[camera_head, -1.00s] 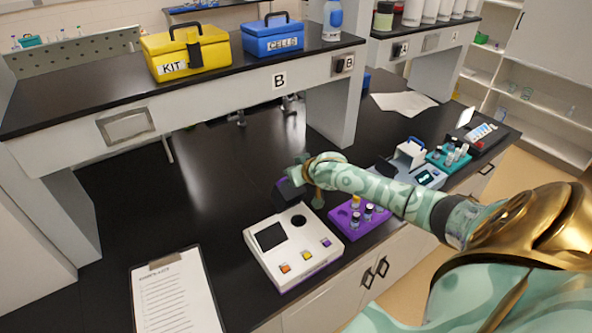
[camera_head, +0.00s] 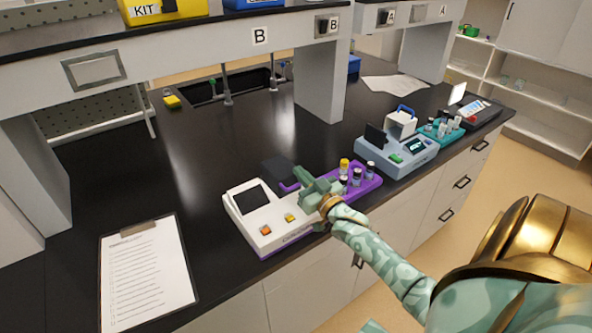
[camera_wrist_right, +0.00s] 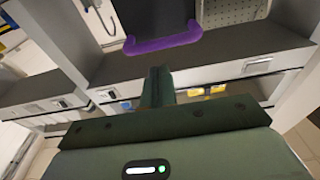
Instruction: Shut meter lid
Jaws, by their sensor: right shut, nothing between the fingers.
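The white meter (camera_head: 247,226) with a purple base stands on the black bench. Its dark lid (camera_head: 277,168) stands open at the back, and a purple handle (camera_head: 289,187) shows at its edge. In the right wrist view the dark lid (camera_wrist_right: 150,14) and its purple handle (camera_wrist_right: 165,43) are beyond my fingers. My right gripper (camera_head: 308,181) is shut and empty, over the right part of the meter, on the near side of the lid. It hides that part of the meter. In the right wrist view its fingers (camera_wrist_right: 157,84) are together, apart from the handle. My left gripper is not in view.
A purple rack (camera_head: 366,186) with several vials stands close on the right. Beyond it are a blue-grey device (camera_head: 411,157) with a raised dark flap and a teal rack (camera_head: 440,132). A clipboard (camera_head: 146,272) lies at left. The bench behind the meter is clear.

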